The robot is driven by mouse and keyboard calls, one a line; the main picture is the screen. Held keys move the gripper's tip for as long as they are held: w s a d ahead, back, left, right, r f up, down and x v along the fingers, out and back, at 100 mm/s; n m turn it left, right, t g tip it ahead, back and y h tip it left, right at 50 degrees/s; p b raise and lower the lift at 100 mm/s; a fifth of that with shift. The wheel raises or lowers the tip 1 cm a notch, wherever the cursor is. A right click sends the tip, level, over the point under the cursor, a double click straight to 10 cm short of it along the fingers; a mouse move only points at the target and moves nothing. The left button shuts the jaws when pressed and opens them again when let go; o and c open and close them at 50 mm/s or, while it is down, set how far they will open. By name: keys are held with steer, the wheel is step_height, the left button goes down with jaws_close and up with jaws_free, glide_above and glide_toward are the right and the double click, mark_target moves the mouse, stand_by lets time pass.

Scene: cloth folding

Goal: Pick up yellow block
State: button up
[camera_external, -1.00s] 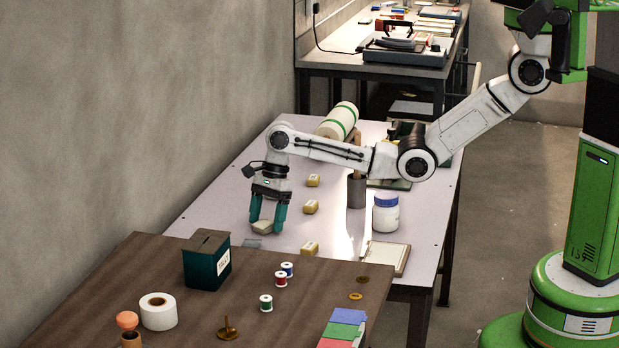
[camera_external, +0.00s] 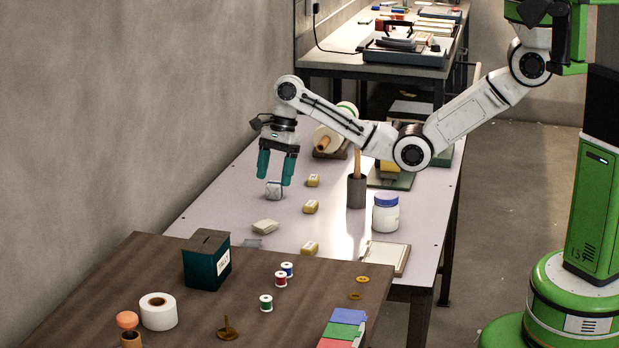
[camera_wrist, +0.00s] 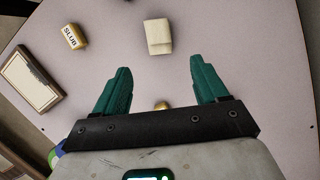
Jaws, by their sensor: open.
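Three small yellow blocks lie in a row on the pale table: a far one (camera_external: 313,181), a middle one (camera_external: 311,207) and a near one (camera_external: 310,248). My gripper (camera_external: 276,180) is open and empty above the table, left of the far block. A grey-white block (camera_external: 274,191) shows just below the fingertips. A cream block (camera_external: 265,227) lies nearer the camera. In the wrist view my open gripper (camera_wrist: 160,64) has a pale block (camera_wrist: 157,36) beyond its fingertips. A yellow block labelled SLUB (camera_wrist: 75,36) lies upper left, and a yellow piece (camera_wrist: 162,105) shows partly behind the gripper's bar.
A grey cup (camera_external: 356,193) with a wooden handle and a white jar (camera_external: 386,217) stand right of the yellow blocks. A clipboard-like board (camera_external: 387,257) lies at the near right. A brown table (camera_external: 180,265) with spools, a tape roll and a dark box adjoins in front.

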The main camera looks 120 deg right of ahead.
steer(key=shift+s+r, duration=0.1)
steer(key=shift+r, duration=0.2)
steer(key=shift+o, duration=0.5)
